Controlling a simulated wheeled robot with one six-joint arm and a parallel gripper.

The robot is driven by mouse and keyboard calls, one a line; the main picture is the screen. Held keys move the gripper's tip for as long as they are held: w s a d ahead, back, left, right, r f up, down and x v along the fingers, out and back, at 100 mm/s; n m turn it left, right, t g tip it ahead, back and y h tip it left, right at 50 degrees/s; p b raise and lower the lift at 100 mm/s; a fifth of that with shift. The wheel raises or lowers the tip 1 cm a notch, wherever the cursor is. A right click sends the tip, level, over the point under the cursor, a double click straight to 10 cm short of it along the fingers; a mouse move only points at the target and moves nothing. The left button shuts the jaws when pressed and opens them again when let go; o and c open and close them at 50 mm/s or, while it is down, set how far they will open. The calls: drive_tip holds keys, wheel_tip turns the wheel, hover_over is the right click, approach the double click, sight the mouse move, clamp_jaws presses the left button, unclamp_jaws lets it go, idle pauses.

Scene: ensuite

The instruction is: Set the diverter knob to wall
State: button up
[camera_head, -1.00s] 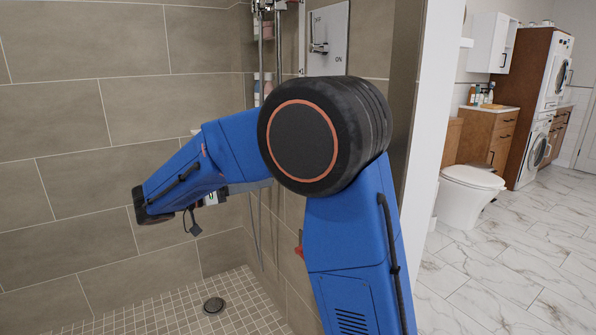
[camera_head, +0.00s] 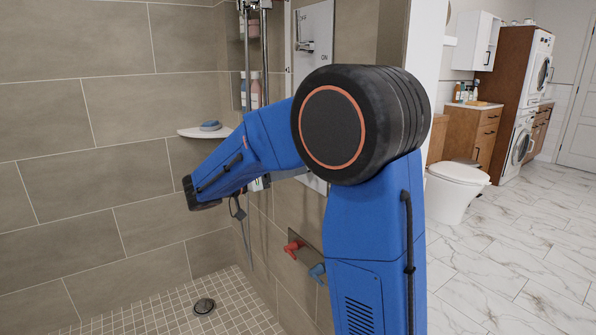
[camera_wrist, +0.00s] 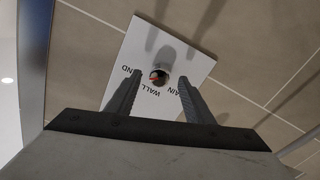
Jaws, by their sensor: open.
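The diverter knob (camera_wrist: 159,76) is a small dark round knob with a red-orange mark on its left side. It sits in the middle of a white plate (camera_wrist: 192,57) on the tiled wall. The plate's lettering reads WALL below the knob, with partly hidden words ending in AIN and ND to either side. I cannot tell exactly which label the mark points to. My gripper (camera_wrist: 161,78) is open, its two fingers left and right of the knob in the wrist view. Contact cannot be told. In the head view, my arm hides the gripper and knob.
A plate with a lever (camera_head: 305,46), marked OFF and ON, is higher on the wall. Red (camera_head: 292,248) and blue (camera_head: 317,271) handles sit lower. A corner shelf (camera_head: 205,131) is at left. The shower floor (camera_head: 232,303) is clear except for its drain.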

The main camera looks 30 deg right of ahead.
drive_tip(key=shift+d, duration=1.4)
drive_tip(key=c, duration=1.1)
drive_tip(key=shift+o, duration=0.2)
drive_tip(key=shift+n, duration=0.3)
drive_tip(key=n, duration=1.1)
drive_tip(key=shift+s, duration=0.1)
drive_tip(key=shift+n, duration=0.4)
